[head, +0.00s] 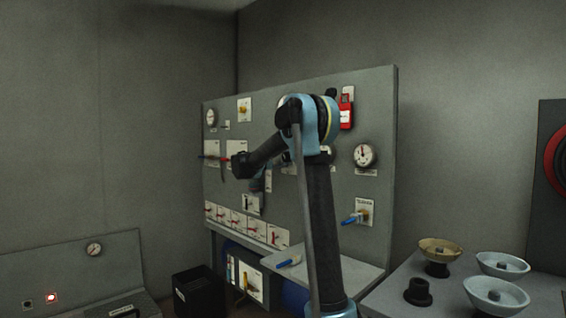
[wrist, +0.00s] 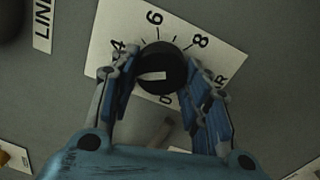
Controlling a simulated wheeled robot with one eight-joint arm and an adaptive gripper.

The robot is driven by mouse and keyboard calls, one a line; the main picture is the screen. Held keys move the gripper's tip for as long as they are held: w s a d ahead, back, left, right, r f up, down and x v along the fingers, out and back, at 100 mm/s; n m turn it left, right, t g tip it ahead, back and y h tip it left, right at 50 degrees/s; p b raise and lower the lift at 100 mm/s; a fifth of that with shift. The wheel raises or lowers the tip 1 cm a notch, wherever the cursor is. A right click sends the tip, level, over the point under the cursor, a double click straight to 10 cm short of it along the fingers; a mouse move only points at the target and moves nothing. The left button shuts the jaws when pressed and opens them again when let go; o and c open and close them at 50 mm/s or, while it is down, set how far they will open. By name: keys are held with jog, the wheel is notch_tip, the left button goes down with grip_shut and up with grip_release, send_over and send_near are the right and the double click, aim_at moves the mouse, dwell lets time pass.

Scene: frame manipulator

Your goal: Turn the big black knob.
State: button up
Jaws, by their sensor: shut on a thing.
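The big black knob (wrist: 163,66) sits on a white dial plate (wrist: 108,38) with printed numbers, of which 4, 6 and 8 are readable. A white mark on the knob's face lies nearly level in the wrist view. My gripper (wrist: 161,72) has one blue finger on each side of the knob and is shut on it. In the head view my arm reaches toward the grey panel (head: 385,120), and the knob cannot be made out there behind the arm.
A shelf (head: 345,265) juts out below. Bowl-shaped handwheels (head: 497,296) stand on a bench at the right. A black box (head: 198,292) stands at lower left.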

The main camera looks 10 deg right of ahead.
jog(key=shift+a+f, duration=0.1)
jog(key=o, duration=1.1)
jog(key=shift+w+f, duration=0.1)
jog(key=v, duration=1.1)
jog(key=shift+s+a, duration=0.2)
jog(key=shift+a, duration=0.15)
jog(key=shift+d, duration=0.1)
